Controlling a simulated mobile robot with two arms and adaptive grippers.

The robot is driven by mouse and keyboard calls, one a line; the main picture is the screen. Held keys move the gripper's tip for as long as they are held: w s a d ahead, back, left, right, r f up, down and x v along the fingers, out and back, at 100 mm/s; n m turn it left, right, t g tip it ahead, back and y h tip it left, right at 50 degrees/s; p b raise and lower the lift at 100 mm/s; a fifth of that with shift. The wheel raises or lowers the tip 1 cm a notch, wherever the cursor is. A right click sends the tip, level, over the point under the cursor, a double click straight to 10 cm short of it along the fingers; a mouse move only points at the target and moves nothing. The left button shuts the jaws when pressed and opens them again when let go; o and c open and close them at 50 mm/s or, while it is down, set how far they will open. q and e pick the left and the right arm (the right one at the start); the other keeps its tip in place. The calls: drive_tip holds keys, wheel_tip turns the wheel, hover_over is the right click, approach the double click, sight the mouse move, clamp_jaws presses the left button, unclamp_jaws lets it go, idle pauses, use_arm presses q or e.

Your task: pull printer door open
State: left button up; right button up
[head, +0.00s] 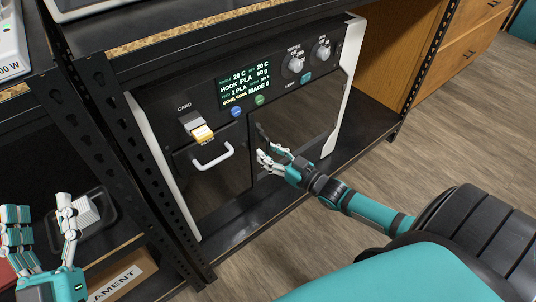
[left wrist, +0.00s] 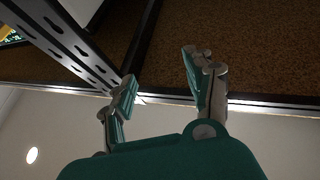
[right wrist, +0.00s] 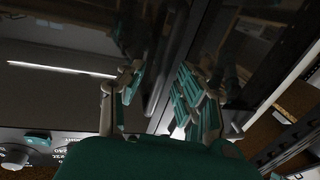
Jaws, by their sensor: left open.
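The printer (head: 150,130) stands in the black metal shelf, with white sides and a dark front. Its lower front has a left panel with a white handle (head: 212,157) and a glossy dark right panel (head: 308,125); both look shut. My right gripper (head: 268,158) is in front of the right panel, near its left edge, fingers apart. In the right wrist view a dark bar or edge (right wrist: 172,65) runs beyond the gap between its fingers; contact cannot be told. My left gripper (head: 42,225) is open and empty, away from the printer at the lower left.
A lit display (head: 244,87), knobs (head: 296,65) and a yellow-and-grey card piece (head: 199,131) are on the printer's upper front. A perforated shelf post (head: 125,150) stands left of it. A box (head: 122,277) lies low at left. Wooden floor is open at right.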

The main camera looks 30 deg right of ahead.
drive_tip(key=shift+w+a, duration=0.1)
drive_tip(key=shift+w, duration=0.25)
clamp_jaws()
idle(0.4)
